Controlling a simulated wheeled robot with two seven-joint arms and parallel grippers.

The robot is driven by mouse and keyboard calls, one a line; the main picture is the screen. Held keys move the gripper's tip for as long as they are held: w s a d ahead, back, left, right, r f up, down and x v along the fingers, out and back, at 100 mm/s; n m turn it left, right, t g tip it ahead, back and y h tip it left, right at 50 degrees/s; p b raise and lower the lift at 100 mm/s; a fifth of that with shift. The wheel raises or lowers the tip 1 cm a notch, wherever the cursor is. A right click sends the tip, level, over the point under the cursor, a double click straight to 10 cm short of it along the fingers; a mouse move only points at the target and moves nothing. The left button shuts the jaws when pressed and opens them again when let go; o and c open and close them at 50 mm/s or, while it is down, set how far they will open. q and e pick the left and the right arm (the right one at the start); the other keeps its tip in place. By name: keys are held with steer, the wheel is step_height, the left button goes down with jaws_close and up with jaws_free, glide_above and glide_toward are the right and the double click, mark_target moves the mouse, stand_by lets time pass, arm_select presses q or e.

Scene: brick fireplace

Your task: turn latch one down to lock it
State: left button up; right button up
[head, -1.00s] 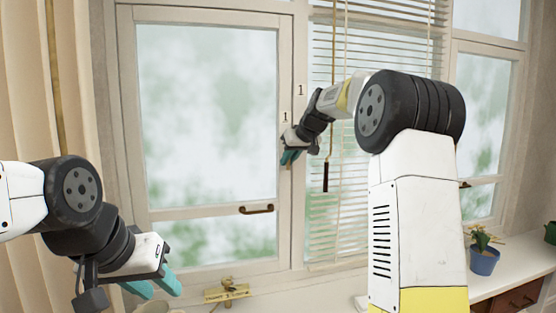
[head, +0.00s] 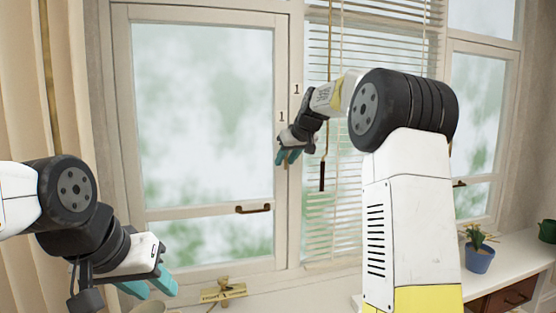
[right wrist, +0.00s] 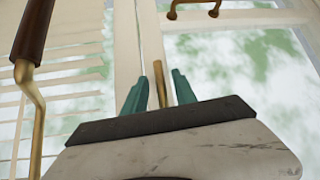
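Latch one is a slim brass bar (right wrist: 160,83) on the cream window post; in the right wrist view it stands between my right gripper's two teal fingertips (right wrist: 159,76). The fingers are apart, with a gap on either side of the bar; whether either finger touches it I cannot tell. In the head view my right gripper (head: 286,159) is at the post, just below a small "1" label (head: 282,117), and it hides the latch. My left gripper (head: 160,293) is at the lower left, open and empty, away from the window.
A brown window handle (head: 253,209) sits on the lower sash. The blinds (head: 335,215) and a brown-tipped wand (head: 322,176) hang close to the right of my right gripper. A brass fitting (head: 222,294) is on the sill. A blue flowerpot (head: 479,260) stands at the right.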

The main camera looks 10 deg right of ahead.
steer(key=shift+s+r, duration=0.1)
steer(key=v, duration=0.7)
steer(key=shift+s+r, duration=0.2)
steer(key=shift+s+d, duration=0.1)
steer(key=s+a+f+m, duration=0.1)
steer(key=s+f, duration=0.5)
steer(key=s, duration=0.6)
steer(key=s+a+f+m+g, duration=0.1)
steer(key=s+f, duration=0.5)
steer(key=s, duration=0.7)
steer(key=s+a+f+m+g, duration=0.1)
steer(key=s+f, duration=0.5)
steer(key=s, duration=0.6)
steer(key=shift+h, duration=0.3)
